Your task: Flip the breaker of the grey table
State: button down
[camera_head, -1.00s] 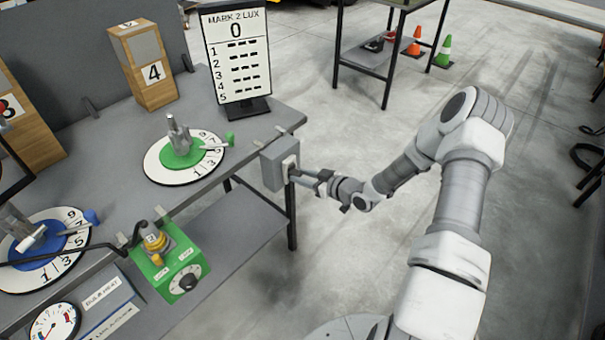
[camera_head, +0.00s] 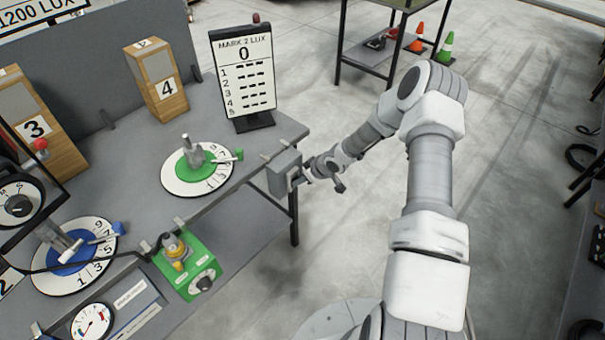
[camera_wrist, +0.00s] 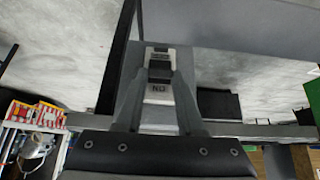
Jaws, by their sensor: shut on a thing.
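The grey table (camera_head: 128,165) fills the left of the head view. The breaker is a grey box (camera_head: 283,170) at the table's right front corner. My gripper (camera_head: 299,177) reaches it from the right, at the box's outer face. In the wrist view, my two fingers (camera_wrist: 160,76) close around the breaker's dark switch lever (camera_wrist: 160,70). A pale plate (camera_wrist: 160,53) shows beyond the lever, and an upside-down "ON" label (camera_wrist: 158,88) shows between the fingers. The exact contact is small and partly hidden in the head view.
A "MARK 2 LUX" board (camera_head: 243,75) stands behind the breaker. Another table (camera_head: 375,60) and cones are at the back.

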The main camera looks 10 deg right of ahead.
jog(key=shift+p, duration=0.3)
jog(key=c, duration=0.5)
grip_release()
jog(key=p+v, duration=0.1)
jog(key=v, duration=0.7)
jog(key=p+v, duration=0.2)
jog(key=v, duration=0.7)
jog(key=shift+w+a+r, duration=0.1)
jog(key=shift+a+r, duration=0.05)
jog(key=shift+r, duration=0.25)
